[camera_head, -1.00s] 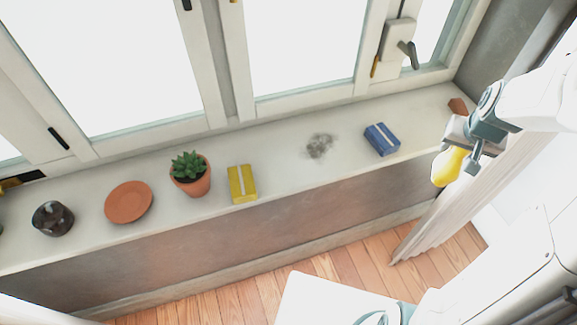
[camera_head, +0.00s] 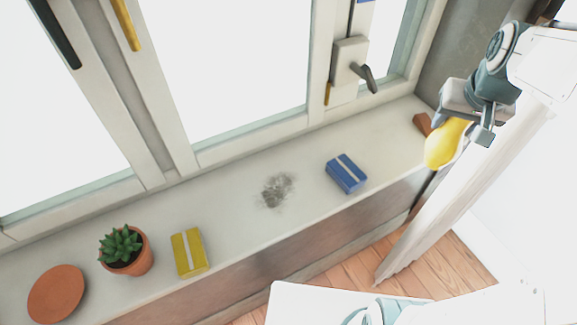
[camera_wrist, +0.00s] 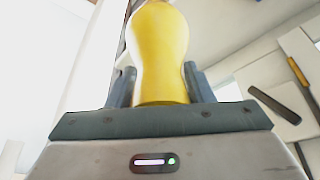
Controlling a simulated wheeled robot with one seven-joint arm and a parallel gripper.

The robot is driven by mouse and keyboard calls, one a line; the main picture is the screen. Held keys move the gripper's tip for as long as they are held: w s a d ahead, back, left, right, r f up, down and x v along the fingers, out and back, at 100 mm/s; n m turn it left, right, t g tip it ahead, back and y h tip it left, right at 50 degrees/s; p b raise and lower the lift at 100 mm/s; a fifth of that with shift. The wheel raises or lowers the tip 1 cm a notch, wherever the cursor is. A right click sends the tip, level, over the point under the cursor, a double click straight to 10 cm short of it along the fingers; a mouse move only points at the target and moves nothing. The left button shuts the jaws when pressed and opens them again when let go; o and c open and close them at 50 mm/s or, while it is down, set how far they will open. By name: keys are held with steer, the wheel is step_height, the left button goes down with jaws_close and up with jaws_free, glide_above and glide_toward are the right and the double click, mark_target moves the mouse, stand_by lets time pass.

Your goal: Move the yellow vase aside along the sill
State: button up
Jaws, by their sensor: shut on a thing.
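The yellow vase (camera_head: 443,146) is in my gripper (camera_head: 466,122) at the right of the head view, in front of the sill's right end. The wrist view shows the vase (camera_wrist: 158,50) between the two fingers of my gripper (camera_wrist: 160,88), which are shut on it. In the head view it overlaps the sill's front edge; I cannot tell its exact height. The sill (camera_head: 225,215) runs under the window from lower left to upper right.
On the sill stand a terracotta saucer (camera_head: 56,293), a potted succulent (camera_head: 126,252), a yellow box (camera_head: 188,252), a blue box (camera_head: 346,173) and a brown block (camera_head: 422,124). A dark smudge (camera_head: 276,190) marks bare sill between the boxes. A window handle (camera_head: 364,77) juts out above.

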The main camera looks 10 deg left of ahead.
steer(key=shift+w+a, duration=0.1)
steer(key=shift+w, duration=0.5)
steer(key=shift+a, duration=0.2)
steer(key=w+a+f, duration=0.6)
steer(key=a+f, duration=0.2)
steer(key=f, duration=0.3)
steer(key=shift+w+a+p, duration=0.3)
steer(key=shift+a+p, duration=0.05)
steer(key=shift+a, duration=0.05)
steer(key=o, duration=1.2)
steer(key=shift+f, duration=0.1)
steer(key=shift+c, duration=0.2)
